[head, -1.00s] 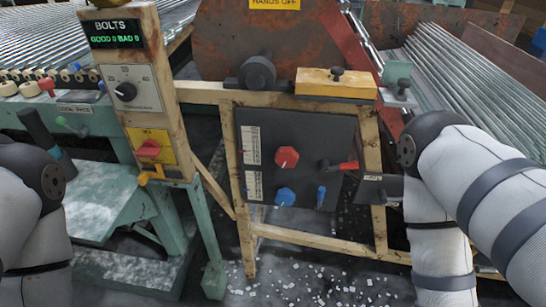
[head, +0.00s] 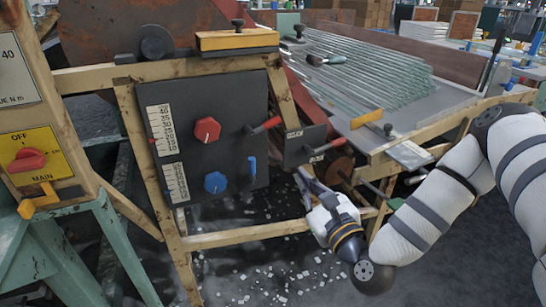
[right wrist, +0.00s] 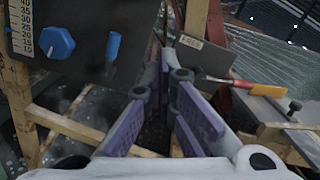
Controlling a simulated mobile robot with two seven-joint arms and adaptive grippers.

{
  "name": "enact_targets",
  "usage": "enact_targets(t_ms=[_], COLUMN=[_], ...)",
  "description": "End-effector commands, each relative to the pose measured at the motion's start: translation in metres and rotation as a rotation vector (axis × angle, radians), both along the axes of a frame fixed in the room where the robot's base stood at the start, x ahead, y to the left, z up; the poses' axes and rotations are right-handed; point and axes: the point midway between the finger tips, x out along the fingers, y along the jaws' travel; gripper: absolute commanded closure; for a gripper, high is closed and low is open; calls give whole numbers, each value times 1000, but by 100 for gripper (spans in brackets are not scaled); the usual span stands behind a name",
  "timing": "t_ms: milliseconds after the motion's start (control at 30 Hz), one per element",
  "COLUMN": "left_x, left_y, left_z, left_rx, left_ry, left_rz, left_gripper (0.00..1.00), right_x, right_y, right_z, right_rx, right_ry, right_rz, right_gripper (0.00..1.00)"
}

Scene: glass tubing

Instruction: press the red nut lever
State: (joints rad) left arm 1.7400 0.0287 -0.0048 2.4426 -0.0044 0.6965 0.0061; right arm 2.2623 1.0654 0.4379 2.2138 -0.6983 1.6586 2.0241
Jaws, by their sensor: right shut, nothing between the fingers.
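A small dark plate (head: 306,146) at the right of the black panel carries a red-handled lever (head: 330,146), pointing right. In the right wrist view this red handle (right wrist: 240,84) lies right of the fingertips, beside a label reading FREE. A second red-handled lever (head: 266,125) is on the black panel's right side; I cannot tell by its label which one is the nut lever. My right gripper (head: 308,184) is shut and empty, just below the small plate and apart from both levers. Its purple-padded fingers (right wrist: 165,75) show in the wrist view. My left gripper is out of view.
The black panel (head: 228,100) carries a red knob (head: 207,130), a blue knob (head: 215,182) and a blue lever (head: 252,168). A wooden frame (head: 245,236) surrounds it. A rack of glass tubes (head: 370,75) lies behind right. A red main switch (head: 27,160) is at left.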

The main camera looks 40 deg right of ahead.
Motion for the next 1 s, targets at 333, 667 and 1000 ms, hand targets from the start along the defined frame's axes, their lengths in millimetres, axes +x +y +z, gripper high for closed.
enact_targets(t_ms=[333, 667, 1000], left_x=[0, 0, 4], left_y=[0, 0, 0], left_z=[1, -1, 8], left_rx=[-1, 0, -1], left_ry=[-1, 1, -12], left_rz=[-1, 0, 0], left_gripper=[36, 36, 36], right_x=[6, 70, 106], right_y=[-1, -14, -12], right_z=[1, 3, 36], right_rx=[-3, -5, -1], right_ry=[0, 2, 2], right_rz=[2, 3, 5], right_gripper=[100, 100, 100])
